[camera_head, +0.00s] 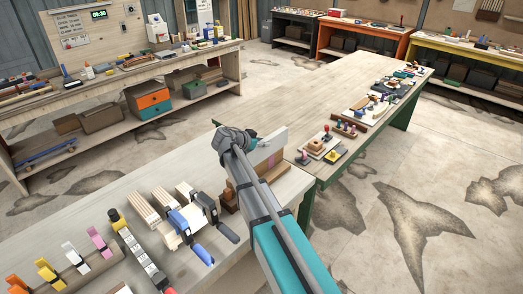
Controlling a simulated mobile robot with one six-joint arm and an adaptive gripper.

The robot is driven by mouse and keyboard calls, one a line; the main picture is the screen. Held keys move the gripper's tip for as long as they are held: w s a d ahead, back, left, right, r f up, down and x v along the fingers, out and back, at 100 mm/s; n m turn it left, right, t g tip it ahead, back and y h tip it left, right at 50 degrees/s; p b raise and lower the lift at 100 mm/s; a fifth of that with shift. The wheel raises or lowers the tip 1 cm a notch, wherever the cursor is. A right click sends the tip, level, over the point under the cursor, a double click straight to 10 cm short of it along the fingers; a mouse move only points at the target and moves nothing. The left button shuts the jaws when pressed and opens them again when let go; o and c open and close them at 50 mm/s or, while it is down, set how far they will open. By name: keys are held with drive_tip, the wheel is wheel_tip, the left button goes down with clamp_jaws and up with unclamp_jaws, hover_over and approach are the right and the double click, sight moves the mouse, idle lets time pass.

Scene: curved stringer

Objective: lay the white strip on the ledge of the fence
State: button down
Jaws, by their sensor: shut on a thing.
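A pale white strip (273,141) stands on edge by the far right edge of the near workbench, just right of my wrist. My gripper (234,140) is at its left end, shut on the white strip; my own wrist and arm hide the fingertips and the grip itself. A tan wooden fence (268,158) with a pinkish patch is just below the strip. My arm covers part of the fence, and I cannot tell whether the strip touches its ledge.
Wooden blocks (156,204), blue and black clamps (214,215) and a row of coloured clamps (73,255) crowd the near bench's front left. A green-legged table (349,88) with small parts adjoins at right. The near bench's middle left is clear.

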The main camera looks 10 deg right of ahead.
sight(262, 148)
drive_tip(key=shift+w+a+f+b, duration=0.1)
drive_tip(key=shift+w+f+b, duration=0.3)
drive_tip(key=shift+f+b, duration=1.5)
drive_tip(key=shift+f, duration=0.1)
drive_tip(key=shift+f+b, duration=0.6)
drive_tip(key=shift+c, duration=1.6)
unclamp_jaws()
drive_tip(key=shift+r, duration=0.2)
drive_tip(key=shift+s+a+r+p, duration=0.1)
drive_tip(key=shift+r+p, duration=0.6)
drive_tip(key=shift+p, duration=0.2)
drive_tip(key=p+v, duration=0.4)
drive_tip(key=v, duration=0.7)
drive_tip(key=shift+a+p, duration=0.3)
drive_tip(key=shift+p, duration=0.1)
